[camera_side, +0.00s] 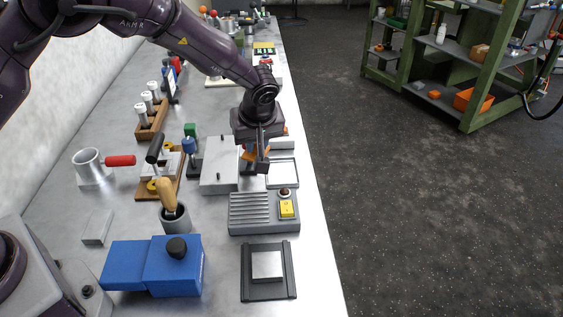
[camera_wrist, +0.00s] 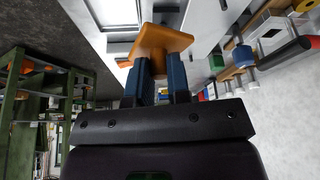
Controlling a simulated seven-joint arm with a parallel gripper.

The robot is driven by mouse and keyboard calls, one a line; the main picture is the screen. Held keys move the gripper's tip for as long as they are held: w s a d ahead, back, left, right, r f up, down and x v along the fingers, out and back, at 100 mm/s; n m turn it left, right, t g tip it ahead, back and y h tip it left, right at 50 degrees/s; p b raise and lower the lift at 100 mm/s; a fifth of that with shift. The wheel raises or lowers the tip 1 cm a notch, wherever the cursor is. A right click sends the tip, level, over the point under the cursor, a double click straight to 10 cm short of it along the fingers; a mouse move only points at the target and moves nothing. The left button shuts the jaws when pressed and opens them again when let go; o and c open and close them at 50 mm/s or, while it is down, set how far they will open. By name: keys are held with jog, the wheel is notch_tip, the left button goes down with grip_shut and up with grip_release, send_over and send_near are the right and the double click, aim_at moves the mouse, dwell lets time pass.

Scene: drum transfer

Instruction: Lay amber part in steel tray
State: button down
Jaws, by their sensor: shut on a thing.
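The amber part (camera_wrist: 160,40) is a flat orange piece between the blue-padded fingers of my gripper (camera_wrist: 158,72) in the wrist view. My gripper (camera_side: 256,165) is shut on it. In the side view only a little of the amber part (camera_side: 262,153) shows, with my fingers hiding the rest. The steel tray (camera_side: 296,185) is a shallow, light, square tray just right of my gripper near the table's right edge. It looks empty in the side view. Its frame also shows at the top of the wrist view (camera_wrist: 103,25). The height of the part above the table is hard to tell.
A ribbed grey unit with a yellow panel (camera_side: 262,212) stands in front of the tray. Blue and green-topped tools (camera_side: 191,140) stand farther left. The floor lies beyond the right edge.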

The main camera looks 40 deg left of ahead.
jog(key=w+f, duration=0.4)
jog(key=w, duration=0.1)
jog(key=w+f, duration=0.2)
jog(key=f, duration=0.1)
jog(key=shift+w+d+f, duration=0.1)
jog(key=shift+w+d, duration=0.2)
jog(key=shift+d, duration=0.05)
jog(key=shift+f, duration=1.5)
jog(key=shift+f, duration=0.1)
jog(key=c, duration=1.1)
grip_release()
jog(key=v, duration=1.2)
jog(key=shift+r, duration=0.25)
